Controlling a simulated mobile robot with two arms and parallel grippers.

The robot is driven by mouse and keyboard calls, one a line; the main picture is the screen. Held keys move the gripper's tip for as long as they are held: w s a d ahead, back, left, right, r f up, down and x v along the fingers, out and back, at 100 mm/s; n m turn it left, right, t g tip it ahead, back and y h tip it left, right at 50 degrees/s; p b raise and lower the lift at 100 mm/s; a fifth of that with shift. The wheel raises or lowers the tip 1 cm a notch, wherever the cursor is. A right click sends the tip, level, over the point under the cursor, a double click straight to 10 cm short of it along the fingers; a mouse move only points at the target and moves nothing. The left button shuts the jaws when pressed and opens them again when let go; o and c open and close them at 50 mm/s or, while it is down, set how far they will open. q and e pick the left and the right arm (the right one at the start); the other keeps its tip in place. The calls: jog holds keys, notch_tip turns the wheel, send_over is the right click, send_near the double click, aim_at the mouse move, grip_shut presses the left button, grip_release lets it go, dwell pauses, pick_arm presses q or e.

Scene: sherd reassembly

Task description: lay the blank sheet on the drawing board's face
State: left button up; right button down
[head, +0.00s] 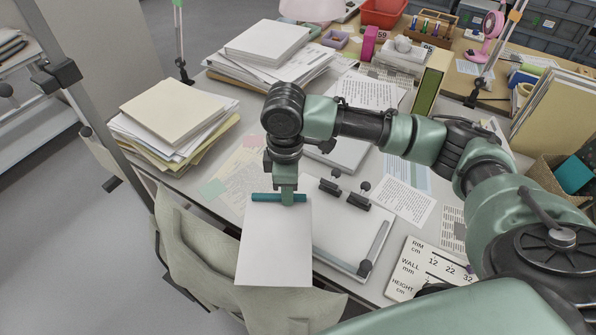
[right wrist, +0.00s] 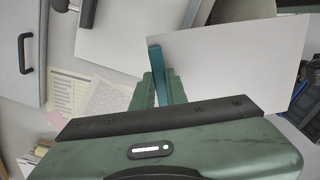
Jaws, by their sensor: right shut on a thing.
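The blank sheet (head: 275,245) is white, with a teal strip (head: 263,197) along its far edge. My right gripper (head: 288,194) is shut on the sheet at this strip. The sheet spreads toward the bottom of the head view, over the desk's front edge and the chair. It also shows in the right wrist view (right wrist: 240,60), beside the gripper's fingers (right wrist: 158,90). The drawing board (head: 340,233) lies on the desk just right of the sheet, with black clamps (head: 343,194) at its far side. The sheet hides the board's left part. My left gripper is out of view.
A pale chair (head: 190,245) stands at the desk's front. Paper stacks (head: 170,110) fill the desk's left and back. Printed sheets (head: 402,200) and a lettered card (head: 428,268) lie right of the board. My right arm crosses above the desk.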

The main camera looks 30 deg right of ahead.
jog(key=w+d+f+n+p, duration=0.3)
jog(key=w+d+f+n, duration=0.2)
jog(key=n, duration=0.7)
jog(key=shift+w+d+f, duration=0.15)
jog(key=shift+w+d, duration=0.15)
jog(key=shift+w, duration=0.25)
notch_tip(320, 180, down, 2)
jog(key=shift+f, duration=0.1)
notch_tip(320, 180, down, 4)
jog(key=b, duration=0.4)
jog(key=shift+d, duration=0.1)
jog(key=shift+r, duration=0.4)
jog(key=shift+f, duration=0.15)
jog(key=shift+w, duration=0.1)
